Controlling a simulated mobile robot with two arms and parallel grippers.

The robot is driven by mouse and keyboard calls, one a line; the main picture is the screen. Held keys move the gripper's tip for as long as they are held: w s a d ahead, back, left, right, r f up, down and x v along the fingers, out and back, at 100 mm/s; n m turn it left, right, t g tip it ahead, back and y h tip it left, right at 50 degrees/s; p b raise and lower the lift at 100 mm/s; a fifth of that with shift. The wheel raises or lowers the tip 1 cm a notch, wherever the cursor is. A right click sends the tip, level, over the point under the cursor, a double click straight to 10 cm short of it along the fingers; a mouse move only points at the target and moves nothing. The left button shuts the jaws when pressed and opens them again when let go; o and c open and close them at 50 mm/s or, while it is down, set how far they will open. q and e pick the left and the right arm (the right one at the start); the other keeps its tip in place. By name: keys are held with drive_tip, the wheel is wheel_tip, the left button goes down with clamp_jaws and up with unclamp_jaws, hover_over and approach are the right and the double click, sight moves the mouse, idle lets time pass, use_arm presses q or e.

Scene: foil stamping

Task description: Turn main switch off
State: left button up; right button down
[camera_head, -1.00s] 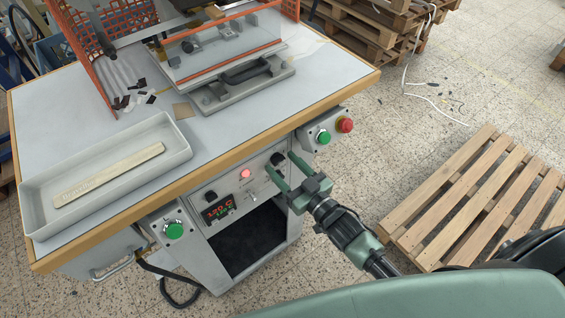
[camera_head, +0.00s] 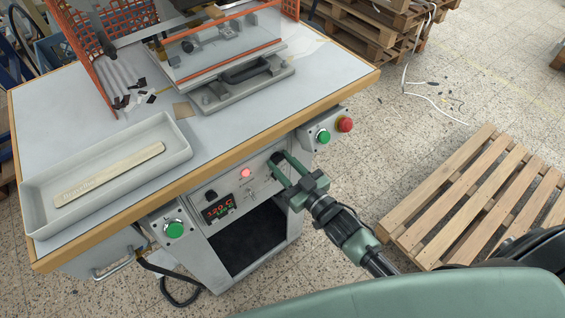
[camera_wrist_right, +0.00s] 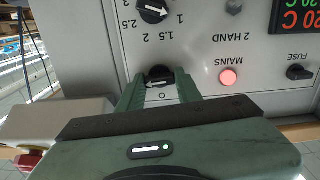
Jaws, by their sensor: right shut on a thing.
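The main switch is a black rotary knob (camera_wrist_right: 160,75) on the grey front panel, beside the pink lit MAINS lamp (camera_wrist_right: 228,78). In the head view the lamp (camera_head: 245,173) also glows, and the knob is mostly covered by my fingers. My right gripper (camera_head: 280,164) reaches the panel from the lower right. In the right wrist view my right gripper (camera_wrist_right: 160,86) has one finger on each side of the knob and is shut on it. The knob's front and pointer are partly hidden. My left gripper is not in view.
A numbered dial (camera_wrist_right: 153,10), a fuse knob (camera_wrist_right: 299,72) and a lit temperature display (camera_head: 219,208) share the panel. Green buttons (camera_head: 174,229) and a red emergency stop (camera_head: 345,124) flank it. The table edge (camera_head: 230,147) overhangs above. A wooden pallet (camera_head: 480,200) lies right.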

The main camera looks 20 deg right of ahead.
drive_tip(key=shift+n+b, duration=0.8)
drive_tip(key=shift+n, duration=7.8)
drive_tip(key=c, duration=1)
unclamp_jaws()
drive_tip(key=shift+o, duration=0.2)
drive_tip(key=b+v, duration=0.1)
drive_tip(key=v, duration=0.7)
